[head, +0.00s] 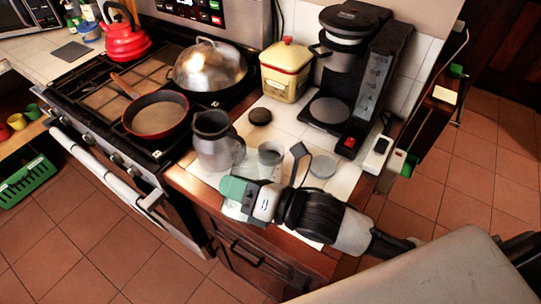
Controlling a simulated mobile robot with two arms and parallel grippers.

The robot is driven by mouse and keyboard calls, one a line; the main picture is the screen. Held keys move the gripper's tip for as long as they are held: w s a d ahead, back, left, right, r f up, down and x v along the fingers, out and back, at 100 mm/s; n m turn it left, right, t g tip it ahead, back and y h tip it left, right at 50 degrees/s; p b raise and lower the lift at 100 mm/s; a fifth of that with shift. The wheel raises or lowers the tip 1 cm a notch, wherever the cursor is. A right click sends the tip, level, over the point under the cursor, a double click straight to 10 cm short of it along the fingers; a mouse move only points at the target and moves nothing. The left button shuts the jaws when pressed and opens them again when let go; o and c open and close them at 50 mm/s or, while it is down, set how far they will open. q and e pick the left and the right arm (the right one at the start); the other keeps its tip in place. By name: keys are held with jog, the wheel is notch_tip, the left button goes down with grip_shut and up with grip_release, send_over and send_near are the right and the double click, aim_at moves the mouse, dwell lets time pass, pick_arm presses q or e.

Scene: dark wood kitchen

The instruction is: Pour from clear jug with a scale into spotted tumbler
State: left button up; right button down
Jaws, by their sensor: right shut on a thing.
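My right gripper (238,190) reaches in from the right over the front of the counter, its green fingers shut on a see-through thing (234,211). That thing is mostly hidden by the fingers; I take it for the clear jug, but no scale can be made out. A small greyish cup (270,154) stands just behind the gripper, upright on the white counter. It may be the spotted tumbler; its spots are too small to tell. My left gripper is not in view.
A grey metal pitcher (211,140) stands left of the cup. Behind are a dark round lid (260,116), a cream canister (286,70) and a coffee machine (350,75). A clear disc (322,167) lies to the right. The stove with a red pan (156,115) is left.

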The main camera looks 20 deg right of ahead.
jog(key=shift+s+a+f+n+b, duration=0.15)
jog(key=shift+f+n+b, duration=0.1)
jog(key=shift+f+n, duration=0.15)
jog(key=shift+s+a+f+n+b, duration=0.1)
jog(key=shift+f+n+b, duration=0.1)
jog(key=shift+f+n, duration=0.15)
jog(key=shift+s+a+f+n+b, duration=1.05)
jog(key=shift+f+n+b, duration=0.9)
jog(key=shift+f, duration=0.95)
jog(key=shift+s+a+f+n+b, duration=1)
jog(key=shift+f+n+b, duration=0.4)
jog(key=shift+f+n, duration=1.2)
notch_tip(320, 180, up, 6)
jog(key=p, duration=0.7)
jog(key=shift+r+p, duration=0.15)
jog(key=shift+p, duration=0.15)
jog(key=shift+d, duration=0.15)
